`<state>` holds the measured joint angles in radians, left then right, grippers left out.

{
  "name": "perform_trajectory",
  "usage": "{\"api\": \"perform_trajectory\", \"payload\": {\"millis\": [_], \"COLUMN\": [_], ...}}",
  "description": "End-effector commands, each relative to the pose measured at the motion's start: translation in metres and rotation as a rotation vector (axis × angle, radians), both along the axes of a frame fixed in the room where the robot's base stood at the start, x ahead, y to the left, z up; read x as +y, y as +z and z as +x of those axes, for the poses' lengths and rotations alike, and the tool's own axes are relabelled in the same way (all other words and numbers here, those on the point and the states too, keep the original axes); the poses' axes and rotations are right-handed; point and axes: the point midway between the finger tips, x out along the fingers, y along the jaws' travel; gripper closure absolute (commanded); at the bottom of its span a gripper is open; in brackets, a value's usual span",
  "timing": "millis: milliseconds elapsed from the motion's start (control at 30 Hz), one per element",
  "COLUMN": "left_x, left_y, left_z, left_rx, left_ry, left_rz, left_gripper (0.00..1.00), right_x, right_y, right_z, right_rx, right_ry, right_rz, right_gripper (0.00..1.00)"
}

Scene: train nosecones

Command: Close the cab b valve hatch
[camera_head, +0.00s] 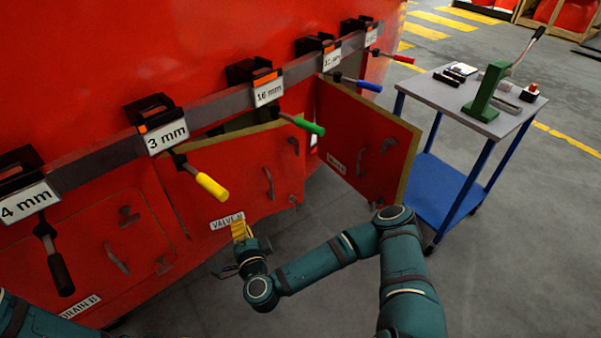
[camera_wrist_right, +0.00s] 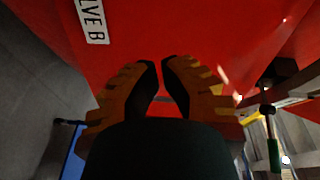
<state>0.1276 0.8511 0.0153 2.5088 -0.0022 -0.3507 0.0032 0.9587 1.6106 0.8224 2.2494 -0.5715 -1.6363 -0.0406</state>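The cab b valve hatch (camera_head: 240,170) is a red panel with small handles, in the middle of the head view. Its top edge stands out from the red cab body, so it is ajar. Its label reads VALVE B (camera_head: 227,221), partly legible in the right wrist view (camera_wrist_right: 92,20). My right gripper (camera_head: 239,229), with yellow fingers, is at the hatch's lower edge by the label. In the right wrist view its fingertips (camera_wrist_right: 161,68) are a narrow gap apart, with red panel beyond and nothing between them. I cannot tell whether they touch it. My left gripper is out of view.
Another red hatch (camera_head: 363,140) stands wide open to the right. A closed-looking drain hatch (camera_head: 110,245) is at left. Coloured-handled tools hang on a rail (camera_head: 215,100) above. A blue cart (camera_head: 475,100) with a green press stands at right. Grey floor is clear at lower right.

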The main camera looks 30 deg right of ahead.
Motion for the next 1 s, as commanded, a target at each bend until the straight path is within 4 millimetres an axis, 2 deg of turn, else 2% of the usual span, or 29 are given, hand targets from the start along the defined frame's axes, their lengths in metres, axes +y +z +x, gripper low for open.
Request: {"api": "perform_trajectory", "payload": {"millis": [33,100,200,267,400,667,1000], "left_x": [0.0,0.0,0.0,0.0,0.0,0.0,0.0], "left_y": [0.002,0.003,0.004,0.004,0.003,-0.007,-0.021], "left_z": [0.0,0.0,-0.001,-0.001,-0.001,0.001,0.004], "left_rx": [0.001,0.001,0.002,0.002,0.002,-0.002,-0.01], "left_ry": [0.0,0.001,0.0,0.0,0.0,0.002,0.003], "left_rz": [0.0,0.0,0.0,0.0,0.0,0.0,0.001], "left_gripper": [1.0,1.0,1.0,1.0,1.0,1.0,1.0], "right_x": [-0.035,-0.077,-0.121,-0.137,-0.153,-0.168,-0.218], "right_y": [0.005,0.012,0.015,0.015,0.015,0.015,0.016], "right_z": [0.0,-0.006,-0.019,-0.026,-0.032,-0.018,0.024], "right_rx": [-0.038,-0.087,-0.136,-0.15,-0.167,-0.17,-0.168], "right_ry": [-0.162,-0.354,-0.558,-0.637,-0.707,-0.703,-0.706], "right_rz": [0.059,0.116,0.17,0.188,0.203,0.196,0.201], "right_gripper": [1.0,1.0,1.0,1.0,1.0,1.0,1.0]}}
